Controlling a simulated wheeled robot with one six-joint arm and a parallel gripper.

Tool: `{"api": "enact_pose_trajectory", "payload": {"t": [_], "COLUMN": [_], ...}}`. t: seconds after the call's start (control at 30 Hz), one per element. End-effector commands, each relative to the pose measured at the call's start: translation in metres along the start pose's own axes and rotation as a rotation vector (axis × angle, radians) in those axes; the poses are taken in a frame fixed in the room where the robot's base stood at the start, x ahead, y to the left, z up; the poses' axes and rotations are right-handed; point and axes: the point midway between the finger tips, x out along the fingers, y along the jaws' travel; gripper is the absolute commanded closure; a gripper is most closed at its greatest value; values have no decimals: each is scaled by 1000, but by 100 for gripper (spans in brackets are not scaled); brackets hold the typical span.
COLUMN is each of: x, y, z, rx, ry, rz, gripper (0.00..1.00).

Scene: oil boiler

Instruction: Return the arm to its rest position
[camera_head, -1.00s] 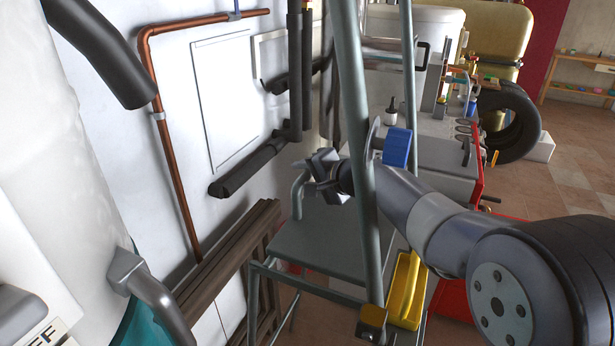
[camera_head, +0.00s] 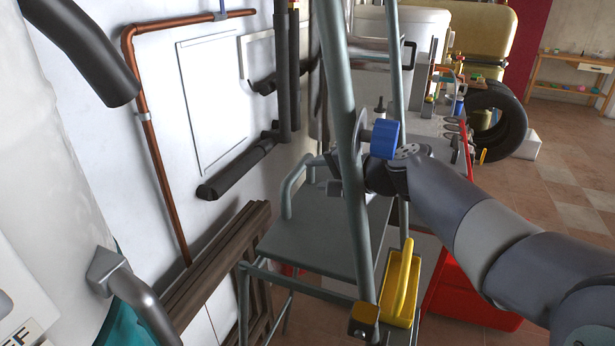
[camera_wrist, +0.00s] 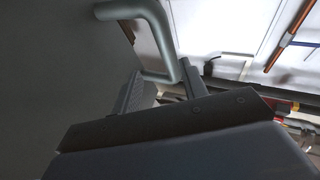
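My gripper (camera_head: 334,187) is mostly hidden behind a grey upright pole in the head view. In the wrist view my gripper (camera_wrist: 163,88) shows two dark fingers spread apart, with nothing clearly held between them. My arm reaches in from the right, bent at a joint with a blue cap. A bent grey tube (camera_wrist: 150,20) lies just beyond the fingers in the wrist view; I cannot tell whether it touches them.
A grey ladder-like stand (camera_head: 335,110) with a flat step (camera_head: 320,237) stands close to my arm. A yellow tray (camera_head: 402,285) hangs on it. A red box (camera_head: 470,300) is on the floor behind. Copper pipe (camera_head: 150,150) runs along the left wall. Open floor lies at right.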

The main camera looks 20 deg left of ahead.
Motion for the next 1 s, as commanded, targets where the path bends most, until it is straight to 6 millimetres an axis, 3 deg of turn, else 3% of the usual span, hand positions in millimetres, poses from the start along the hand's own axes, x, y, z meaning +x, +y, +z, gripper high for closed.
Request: {"api": "enact_pose_trajectory", "payload": {"t": [0.2, 0.6, 0.77, 1.0], "x": [-19, -19, -6, 35], "y": [0, 0, 0, -1], "z": [0, 0, 0, 1], "rx": [0, 0, 1, -1], "ry": [1, -1, -3, -5], "rz": [0, 0, 1, 1], "gripper": [59, 59, 59, 59]}}
